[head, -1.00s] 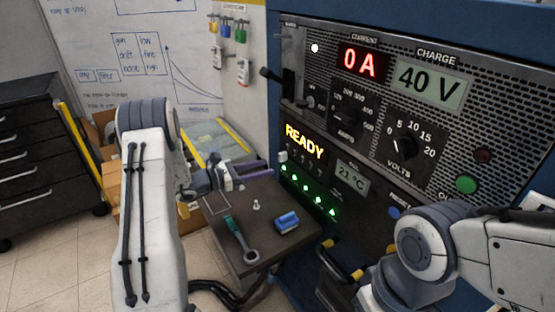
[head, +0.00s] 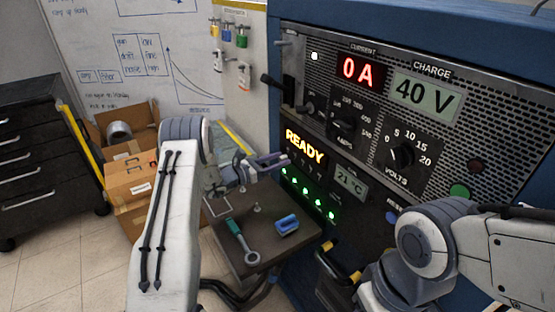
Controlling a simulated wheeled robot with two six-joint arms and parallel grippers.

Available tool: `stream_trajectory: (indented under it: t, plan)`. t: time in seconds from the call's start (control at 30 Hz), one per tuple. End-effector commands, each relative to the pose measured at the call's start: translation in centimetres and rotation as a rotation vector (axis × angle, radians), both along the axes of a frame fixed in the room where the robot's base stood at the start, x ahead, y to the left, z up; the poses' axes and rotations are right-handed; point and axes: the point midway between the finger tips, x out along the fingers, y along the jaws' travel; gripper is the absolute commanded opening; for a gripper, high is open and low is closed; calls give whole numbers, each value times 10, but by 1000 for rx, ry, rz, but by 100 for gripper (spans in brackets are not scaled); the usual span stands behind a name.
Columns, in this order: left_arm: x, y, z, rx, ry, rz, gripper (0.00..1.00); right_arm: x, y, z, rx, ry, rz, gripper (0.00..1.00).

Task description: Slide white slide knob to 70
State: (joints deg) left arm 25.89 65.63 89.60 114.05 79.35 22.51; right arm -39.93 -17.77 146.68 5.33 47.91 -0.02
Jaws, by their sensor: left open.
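My left gripper (head: 274,162) is open. Its fingers point right toward the left edge of the machine's front panel, just below the READY display (head: 305,143). I cannot make out the white slide knob or its scale clearly; the gripper's fingers cover part of the panel edge there. Whether the fingers touch anything is too small to tell.
Green lights (head: 307,201) and a 21 °C display (head: 349,180) lie right of the gripper. Below stands a small dark table (head: 283,250) with a wrench (head: 243,242) and a blue block (head: 287,225). Cardboard boxes (head: 131,185) stand at the left.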

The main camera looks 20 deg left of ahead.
Motion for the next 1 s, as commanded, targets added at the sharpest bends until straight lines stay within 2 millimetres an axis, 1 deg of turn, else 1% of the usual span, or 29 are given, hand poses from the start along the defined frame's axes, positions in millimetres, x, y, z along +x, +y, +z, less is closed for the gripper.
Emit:
stream_trajectory:
  t: [0.17,0.27,0.3,1.0]
  plan:
    - [0,0,0,0,0,0,50,0,0,0,0,0,0,50]
    - [0,1,0,0,0,0,16,0,0,0,0,0,0,50]
    - [0,1,0,0,0,0,0,0,0,0,0,0,0,50]
    - [0,1,0,1,-1,1,0,0,0,0,0,0,0,50]
